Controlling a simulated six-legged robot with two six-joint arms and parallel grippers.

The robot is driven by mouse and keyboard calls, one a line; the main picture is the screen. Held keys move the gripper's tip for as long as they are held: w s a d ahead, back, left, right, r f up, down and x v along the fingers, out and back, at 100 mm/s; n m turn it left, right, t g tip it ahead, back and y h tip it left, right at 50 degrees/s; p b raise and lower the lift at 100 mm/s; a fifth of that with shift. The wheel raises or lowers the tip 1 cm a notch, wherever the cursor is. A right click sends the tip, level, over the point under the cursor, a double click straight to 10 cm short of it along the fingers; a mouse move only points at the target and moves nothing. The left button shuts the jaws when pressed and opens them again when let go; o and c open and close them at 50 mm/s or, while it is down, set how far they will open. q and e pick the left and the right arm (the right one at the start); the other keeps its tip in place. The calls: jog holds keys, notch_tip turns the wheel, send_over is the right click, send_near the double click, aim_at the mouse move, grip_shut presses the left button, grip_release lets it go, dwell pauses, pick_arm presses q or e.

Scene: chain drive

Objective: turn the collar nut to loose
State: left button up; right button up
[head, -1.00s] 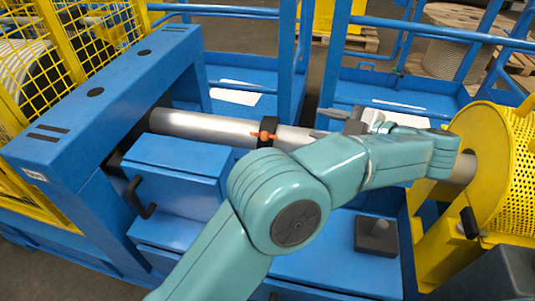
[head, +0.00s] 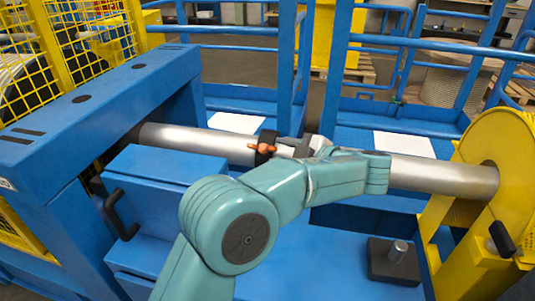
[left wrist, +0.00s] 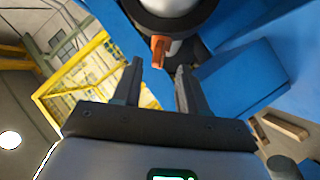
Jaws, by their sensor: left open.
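The collar nut (head: 266,142) is a dark ring around the silver shaft (head: 200,139), with orange lugs (head: 262,148) on it. In the left wrist view the dark ring (left wrist: 203,12) is at the top, with one orange lug (left wrist: 160,50) pointing down. My left gripper (head: 292,148) is just right of the collar in the head view, partly hidden by my own wrist. In the left wrist view its two fingers (left wrist: 160,68) are open, and the lug shows in the gap just beyond the tips. I cannot tell if they touch it. My right gripper is not in view.
A blue frame (head: 110,85) stands at the shaft's left end and a yellow drum (head: 497,145) at its right end. A blue box with a black handle (head: 115,215) is below the shaft. A dark block with a peg (head: 393,262) sits at lower right. Blue rails (head: 420,42) run behind.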

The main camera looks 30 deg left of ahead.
aim_at(263, 147)
pick_arm(q)
jog(key=x, duration=0.5)
jog(key=shift+a+b, duration=0.15)
jog(key=shift+b, duration=0.25)
jog(key=shift+c, duration=0.2)
